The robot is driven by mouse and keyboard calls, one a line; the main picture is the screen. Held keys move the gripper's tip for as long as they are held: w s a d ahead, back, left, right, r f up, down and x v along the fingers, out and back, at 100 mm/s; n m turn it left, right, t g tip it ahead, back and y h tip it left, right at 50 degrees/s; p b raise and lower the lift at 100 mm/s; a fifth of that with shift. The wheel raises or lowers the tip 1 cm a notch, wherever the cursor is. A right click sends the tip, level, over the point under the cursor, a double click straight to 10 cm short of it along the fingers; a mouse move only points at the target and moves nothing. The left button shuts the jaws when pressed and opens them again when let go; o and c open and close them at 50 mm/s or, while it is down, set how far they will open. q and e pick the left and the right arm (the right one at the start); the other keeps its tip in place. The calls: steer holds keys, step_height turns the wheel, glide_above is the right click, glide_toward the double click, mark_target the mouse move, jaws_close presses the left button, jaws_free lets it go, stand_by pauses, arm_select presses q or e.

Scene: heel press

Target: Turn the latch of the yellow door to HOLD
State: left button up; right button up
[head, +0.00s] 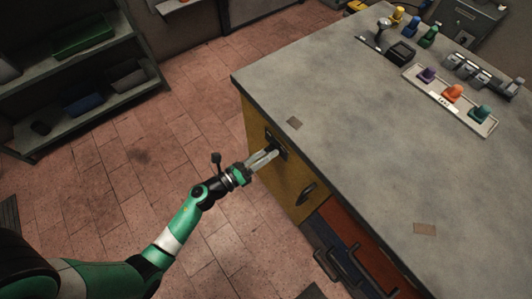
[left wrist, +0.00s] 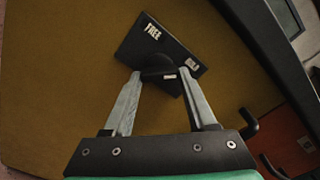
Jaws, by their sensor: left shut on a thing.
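The yellow door (head: 262,133) is on the side of the grey-topped bench and looks shut. Its latch has a black plate (left wrist: 181,48) with a white FREE label (left wrist: 152,30) and a second, smaller label (left wrist: 192,64) that I cannot read. The dark latch knob (left wrist: 160,75) has a small pale mark near its right end in the left wrist view. My left gripper (head: 276,153) is at the latch, its two fingers shut on the knob from both sides; it also shows in the left wrist view (left wrist: 162,82). My right gripper is not in view.
The door's dark handle (head: 307,193) is to the right of the latch. A red drawer front (head: 350,235) and a dark one lie farther right. The bench top (head: 340,120) is mostly bare, with a tray (head: 489,126) of coloured pieces at the back right. Shelves (head: 75,95) stand at the left.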

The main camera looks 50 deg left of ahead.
arm_select(q)
steer(key=o, duration=1.4)
steer(key=shift+c, duration=0.2)
steer(key=shift+s, duration=0.1)
steer(key=s+p, duration=0.3)
steer(key=s, duration=0.8)
steer(key=shift+s+a, duration=0.25)
steer(key=shift+a, duration=0.2)
